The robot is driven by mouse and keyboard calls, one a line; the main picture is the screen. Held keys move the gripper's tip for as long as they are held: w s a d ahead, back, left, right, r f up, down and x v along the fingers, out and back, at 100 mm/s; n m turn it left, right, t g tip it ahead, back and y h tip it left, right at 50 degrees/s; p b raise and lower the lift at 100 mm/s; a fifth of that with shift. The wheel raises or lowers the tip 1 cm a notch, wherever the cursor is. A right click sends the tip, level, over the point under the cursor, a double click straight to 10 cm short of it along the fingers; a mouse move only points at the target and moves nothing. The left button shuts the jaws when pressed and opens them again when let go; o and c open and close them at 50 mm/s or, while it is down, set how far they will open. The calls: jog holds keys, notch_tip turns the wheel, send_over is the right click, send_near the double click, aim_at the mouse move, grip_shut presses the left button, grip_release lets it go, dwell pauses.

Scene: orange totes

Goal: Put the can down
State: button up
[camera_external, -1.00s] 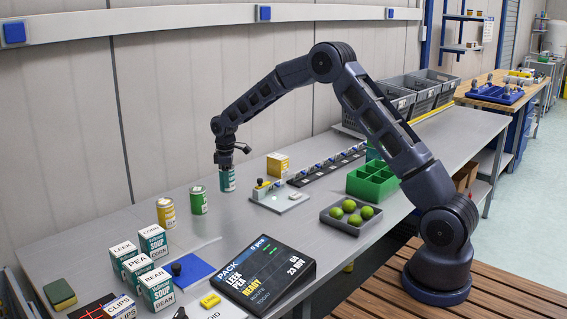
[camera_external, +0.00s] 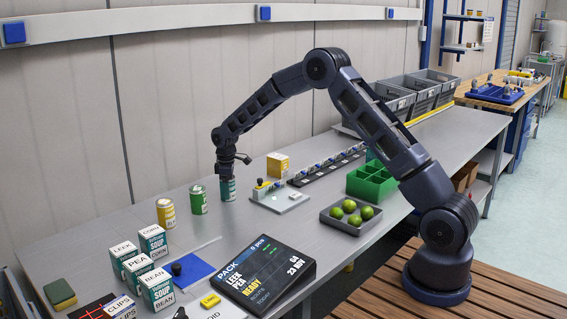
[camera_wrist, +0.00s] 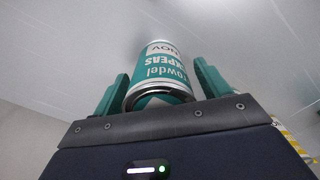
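A teal and white can (camera_external: 228,190) stands upright at the right end of a short row of cans, at or just above the grey table (camera_external: 330,240). In the wrist view the can (camera_wrist: 162,75) sits between the two teal fingers of my gripper (camera_wrist: 160,88); its label reads in part "owdel" and "PEAS". My gripper (camera_external: 227,177) is over the can's top in the external view. I cannot tell whether the can's base touches the table.
A green can (camera_external: 198,200) and a yellow can (camera_external: 166,212) stand to the left. A grey fixture (camera_external: 278,197) and a yellow box (camera_external: 277,165) are close on the right. Soup boxes (camera_external: 152,242) and a display (camera_external: 264,273) are nearer the front.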

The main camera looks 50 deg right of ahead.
notch_tip(320, 180, up, 11)
jog(key=shift+f, duration=0.1)
jog(key=shift+s+r, duration=0.1)
jog(key=shift+r, duration=0.85)
jog(key=s+d+r+m+t, duration=0.1)
jog(key=s+d+r+m, duration=0.1)
jog(key=s+r, duration=1)
jog(key=s+d+r+m+t, duration=0.1)
jog(key=s+d+r+m, duration=0.1)
jog(key=s+r, duration=0.95)
jog(key=s+d+f+m+t, duration=0.1)
jog(key=s+f+m, duration=0.1)
jog(key=s, duration=1.5)
jog(key=s+d+f+m+t, duration=0.1)
jog(key=s+d+f+m, duration=0.1)
jog(key=s, duration=1.5)
jog(key=shift+s+f+m+t, duration=0.2)
jog(key=shift+f+m+t, duration=0.1)
jog(key=shift+f+m, duration=0.3)
